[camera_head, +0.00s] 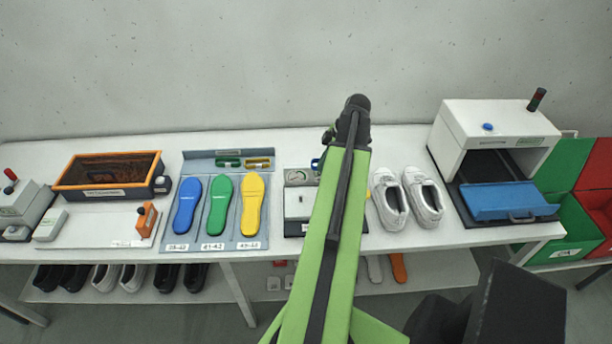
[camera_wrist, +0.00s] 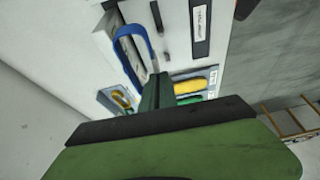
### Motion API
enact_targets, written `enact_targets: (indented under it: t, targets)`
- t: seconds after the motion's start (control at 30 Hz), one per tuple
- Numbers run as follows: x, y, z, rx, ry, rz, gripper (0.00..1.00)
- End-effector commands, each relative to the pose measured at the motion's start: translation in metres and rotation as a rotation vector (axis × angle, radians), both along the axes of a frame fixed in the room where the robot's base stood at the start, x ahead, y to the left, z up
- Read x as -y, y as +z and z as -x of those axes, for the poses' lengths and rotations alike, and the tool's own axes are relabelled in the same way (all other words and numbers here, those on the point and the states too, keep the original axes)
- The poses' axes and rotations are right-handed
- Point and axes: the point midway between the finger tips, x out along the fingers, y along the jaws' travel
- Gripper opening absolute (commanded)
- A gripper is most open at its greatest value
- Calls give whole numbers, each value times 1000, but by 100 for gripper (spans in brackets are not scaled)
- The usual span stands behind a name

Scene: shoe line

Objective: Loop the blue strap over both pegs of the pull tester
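The pull tester (camera_head: 298,205) is a white plate with a round gauge at its back, standing left of my green arm, which hides its right part. In the wrist view two dark pegs, one (camera_wrist: 156,16) and another (camera_wrist: 166,44), show on the white plate. The blue strap (camera_wrist: 124,36) is a curved loop whose lower end runs to my fingertips; a bit of it also shows in the head view (camera_head: 316,163). My gripper (camera_wrist: 153,86) appears shut on it, the contact partly hidden. The loop looks beside the pegs; its height above them is unclear.
Left of the tester, blue, green and yellow insoles (camera_head: 221,205) lie on a grey-blue tray (camera_head: 255,243). White shoes (camera_head: 425,195) stand right of my arm. A white machine with a blue tray (camera_head: 508,202) is farther right. The wall is close behind the table.

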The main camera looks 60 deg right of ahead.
Motion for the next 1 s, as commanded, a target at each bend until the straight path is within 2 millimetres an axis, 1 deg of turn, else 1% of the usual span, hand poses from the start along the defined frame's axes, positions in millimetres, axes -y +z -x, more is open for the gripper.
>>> enact_targets:
  t: [0.03, 0.13, 0.2, 0.23, 0.27, 0.3, 0.5, 0.6, 0.87, 1.0]
  targets:
    - [-19, 11, -3, 1, 3, 0, 0]
    - [-40, 20, -11, 4, 11, 2, 0]
    - [-55, 21, -18, 5, 24, 2, 0]
    - [-61, 16, -21, 6, 30, 2, 0]
    - [-62, 3, -23, 6, 35, 2, 0]
    - [-62, -4, -24, 6, 37, 2, 0]
    - [-62, -32, -26, 6, 41, 2, 0]
    - [-62, -41, -26, 6, 42, 2, 0]
    - [-62, -41, -26, 6, 42, 2, 0]
    - [-62, -45, -26, 6, 43, 2, 0]
